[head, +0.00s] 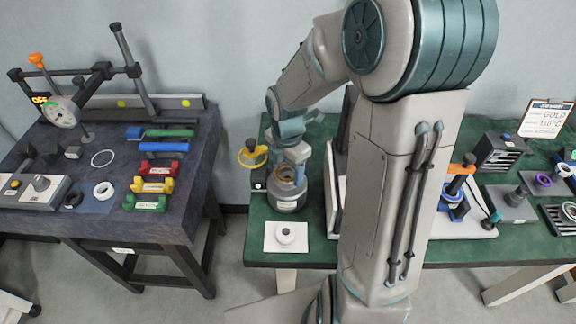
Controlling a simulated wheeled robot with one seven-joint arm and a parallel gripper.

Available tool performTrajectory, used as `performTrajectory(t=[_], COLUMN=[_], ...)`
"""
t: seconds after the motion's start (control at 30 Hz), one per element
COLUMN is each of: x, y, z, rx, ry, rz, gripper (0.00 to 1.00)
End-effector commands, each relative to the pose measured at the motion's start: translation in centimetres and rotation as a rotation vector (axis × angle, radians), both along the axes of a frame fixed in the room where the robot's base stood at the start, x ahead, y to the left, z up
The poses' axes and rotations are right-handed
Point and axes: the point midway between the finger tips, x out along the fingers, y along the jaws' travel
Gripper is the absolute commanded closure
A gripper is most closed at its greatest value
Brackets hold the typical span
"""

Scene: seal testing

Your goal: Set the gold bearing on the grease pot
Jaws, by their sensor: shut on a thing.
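The grease pot (288,197) is a round grey pot with a pale label, standing on the green bench at its left end. The gold bearing (287,171) is a small gold ring at the top of the pot, directly below my gripper (290,165). My gripper points down and is shut on the gold bearing. The jaws and arm partly hide the bearing. I cannot tell whether the bearing touches the pot or hangs just above it.
A yellow wheel-like part (252,157) stands close left of the pot. A white square (286,237) with a small round part lies in front. My arm hides the bench's middle. A dark table (120,225) with coloured blocks and a dial gauge stands left, across a gap.

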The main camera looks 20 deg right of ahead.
Motion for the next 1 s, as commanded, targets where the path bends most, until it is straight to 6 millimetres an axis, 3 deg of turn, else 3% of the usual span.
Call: performTrajectory(t=[1.0], x=[0.0], y=[0.0], z=[-1.3], rx=[0.000], ry=[0.000], rz=[0.000], gripper=[0.70])
